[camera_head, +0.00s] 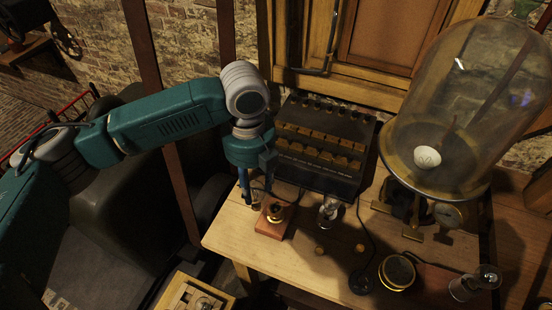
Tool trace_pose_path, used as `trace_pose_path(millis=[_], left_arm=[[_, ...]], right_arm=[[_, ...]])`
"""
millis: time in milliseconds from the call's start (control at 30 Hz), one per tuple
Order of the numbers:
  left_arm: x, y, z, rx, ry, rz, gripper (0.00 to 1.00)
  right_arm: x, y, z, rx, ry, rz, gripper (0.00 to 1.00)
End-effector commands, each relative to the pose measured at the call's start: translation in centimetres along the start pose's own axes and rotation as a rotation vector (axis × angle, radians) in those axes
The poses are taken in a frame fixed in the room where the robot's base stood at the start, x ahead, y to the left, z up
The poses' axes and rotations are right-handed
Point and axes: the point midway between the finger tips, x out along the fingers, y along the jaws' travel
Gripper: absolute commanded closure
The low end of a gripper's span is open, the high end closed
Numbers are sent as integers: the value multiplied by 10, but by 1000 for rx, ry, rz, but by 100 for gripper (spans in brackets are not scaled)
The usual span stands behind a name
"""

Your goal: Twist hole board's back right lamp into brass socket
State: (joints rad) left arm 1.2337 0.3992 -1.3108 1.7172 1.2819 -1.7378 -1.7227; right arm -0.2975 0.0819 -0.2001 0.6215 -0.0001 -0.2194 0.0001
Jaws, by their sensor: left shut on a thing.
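My left gripper (258,196) points down over the front left of the wooden table. It is shut on a small glass lamp (256,201), mostly hidden by the fingers. The brass socket (276,211) sits on a reddish wooden block (270,229), just right of the held lamp. I cannot tell whether lamp and socket touch. A pale wooden board or tray (226,300), perhaps the hole board, is cut off at the bottom edge, with a glass lamp (204,304) on it. My right gripper is not in view.
A dark battery box (322,170) stands behind the socket. Another glass lamp (330,208) stands right of it. A large glass bell jar (455,110) fills the right side. A round brass piece (397,272) and a glass bulb (474,283) are at the front right. The front left tabletop (240,246) is bare.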

Motion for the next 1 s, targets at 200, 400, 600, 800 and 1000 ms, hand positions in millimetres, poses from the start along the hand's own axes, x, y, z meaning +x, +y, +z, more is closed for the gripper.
trace_pose_path(millis=[200,400,600,800,1000], left_arm=[[-18,-30,7,583,0,3,86],[-23,-47,11,971,-3,6,86],[-22,-54,13,1132,-3,7,86],[-11,-54,13,1146,-3,7,86],[8,-54,13,1145,-3,8,86]], right_arm=[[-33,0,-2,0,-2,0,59],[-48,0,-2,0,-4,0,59],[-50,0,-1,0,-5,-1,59],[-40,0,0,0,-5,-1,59],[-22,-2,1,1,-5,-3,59]])
